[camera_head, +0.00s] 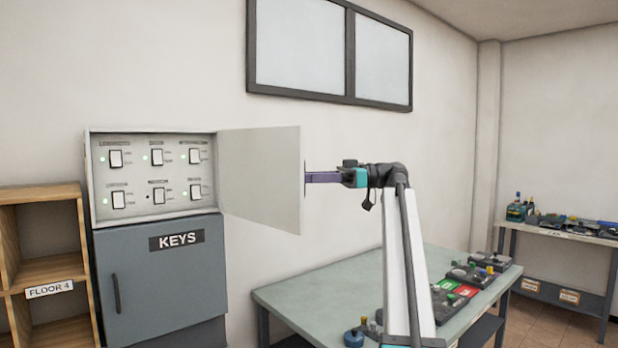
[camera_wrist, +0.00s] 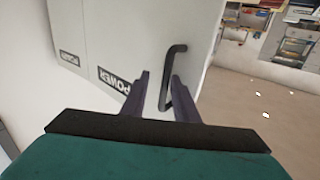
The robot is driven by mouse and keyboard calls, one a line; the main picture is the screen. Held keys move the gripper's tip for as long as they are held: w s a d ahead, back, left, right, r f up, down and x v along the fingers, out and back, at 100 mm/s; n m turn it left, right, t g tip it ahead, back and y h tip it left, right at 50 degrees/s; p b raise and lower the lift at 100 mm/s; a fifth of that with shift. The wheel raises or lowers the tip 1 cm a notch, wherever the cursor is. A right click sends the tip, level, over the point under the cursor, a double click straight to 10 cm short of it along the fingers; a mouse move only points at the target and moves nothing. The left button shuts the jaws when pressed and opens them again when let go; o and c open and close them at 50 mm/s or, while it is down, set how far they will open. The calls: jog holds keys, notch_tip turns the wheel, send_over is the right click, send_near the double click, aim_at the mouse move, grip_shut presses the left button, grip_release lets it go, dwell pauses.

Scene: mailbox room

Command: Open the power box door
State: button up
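The power box door (camera_head: 260,178) is swung wide open to the right of the power box (camera_head: 152,137), whose inside shows several white switches with small lights. In the wrist view the door (camera_wrist: 205,30) bears a POWER label and a dark bar handle (camera_wrist: 178,65). My gripper (camera_head: 310,178) is at the door's outer edge. In the wrist view its two purple fingers (camera_wrist: 161,85) are apart, with the lower part of the handle between them. The handle is close to the right finger; I cannot tell whether they touch.
A grey KEYS cabinet (camera_head: 160,280) is below the box, and a wooden shelf (camera_head: 50,268) stands at left. A green-topped table (camera_head: 310,292) with devices stands below my arm. A second table (camera_head: 560,236) is at far right. A framed window panel (camera_head: 330,50) is above.

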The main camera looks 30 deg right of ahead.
jog(key=p+v, duration=0.5)
jog(key=v, duration=0.8)
jog(key=shift+d+r, duration=0.15)
jog(key=shift+r, duration=0.05)
